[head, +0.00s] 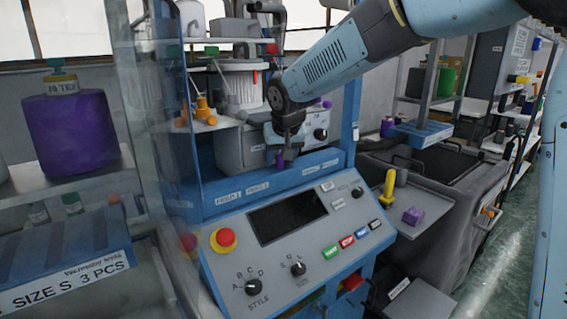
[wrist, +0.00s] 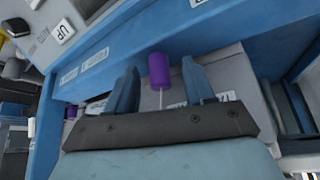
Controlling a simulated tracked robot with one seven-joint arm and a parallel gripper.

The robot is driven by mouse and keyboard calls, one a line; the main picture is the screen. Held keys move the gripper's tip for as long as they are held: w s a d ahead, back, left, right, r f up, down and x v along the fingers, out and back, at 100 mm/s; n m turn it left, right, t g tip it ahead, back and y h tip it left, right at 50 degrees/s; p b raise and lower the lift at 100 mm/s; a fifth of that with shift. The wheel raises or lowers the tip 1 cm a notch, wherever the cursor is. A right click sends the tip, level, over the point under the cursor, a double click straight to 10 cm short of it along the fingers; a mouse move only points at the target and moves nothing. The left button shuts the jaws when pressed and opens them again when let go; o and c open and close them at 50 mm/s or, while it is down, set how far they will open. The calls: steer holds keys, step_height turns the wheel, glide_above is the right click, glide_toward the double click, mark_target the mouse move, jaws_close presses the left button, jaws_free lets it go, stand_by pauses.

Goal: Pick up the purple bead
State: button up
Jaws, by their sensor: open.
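The purple bead (wrist: 158,70) is a small purple cylinder on a thin pale stem in the wrist view. It lies between the two blue fingers of my gripper (wrist: 159,78), with a gap on each side, near their tips. In the head view my gripper (head: 284,147) hangs in front of the machine's upper blue ledge. The purple bead shows just below it (head: 279,161), partly hidden by the fingers. The fingers are open and hold nothing.
The machine's sloped control panel (head: 330,235) with knobs, buttons and a red emergency stop (head: 225,238) lies below my gripper. A clear screen stands at left.

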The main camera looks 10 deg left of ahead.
steer(key=shift+w+f, duration=0.1)
steer(key=shift+f, duration=0.05)
jaws_close()
stand_by(0.4)
steer(key=shift+d+r, duration=0.1)
steer(key=shift+r, duration=0.1)
step_height(320, 180, up, 6)
steer(key=s+d, duration=1.3)
steer(key=d, duration=0.2)
steer(key=shift+r, duration=0.3)
